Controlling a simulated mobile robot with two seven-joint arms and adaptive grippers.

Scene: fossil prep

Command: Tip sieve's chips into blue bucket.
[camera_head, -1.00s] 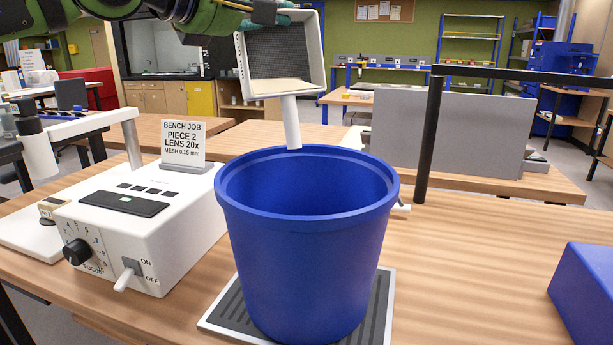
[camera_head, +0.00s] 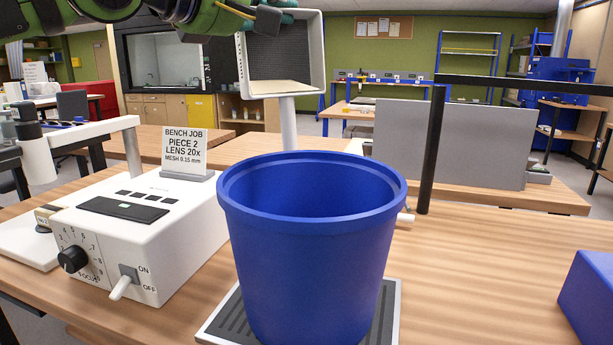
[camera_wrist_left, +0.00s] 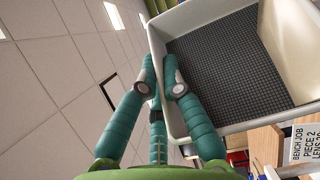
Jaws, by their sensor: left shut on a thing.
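The sieve (camera_head: 284,62) is a white square-walled tray with dark mesh and a white stem (camera_head: 288,122) pointing down. It stands on edge, its open face toward the head camera, above and behind the blue bucket's (camera_head: 312,255) far rim. My left gripper (camera_head: 268,17) is shut on its upper wall; the left wrist view shows the teal fingers (camera_wrist_left: 163,82) at that wall. The visible mesh looks bare. A tan surface shows along the lower inner wall; I cannot tell whether chips lie there. The bucket stands upright; its floor is hidden. My right gripper is out of view.
The bucket stands on a ribbed grey mat (camera_head: 222,325). A white control box (camera_head: 135,240) and a sign (camera_head: 185,150) are to its left. A black post (camera_head: 432,150) and grey panel (camera_head: 455,143) stand behind right. A blue box (camera_head: 590,295) is at the right edge.

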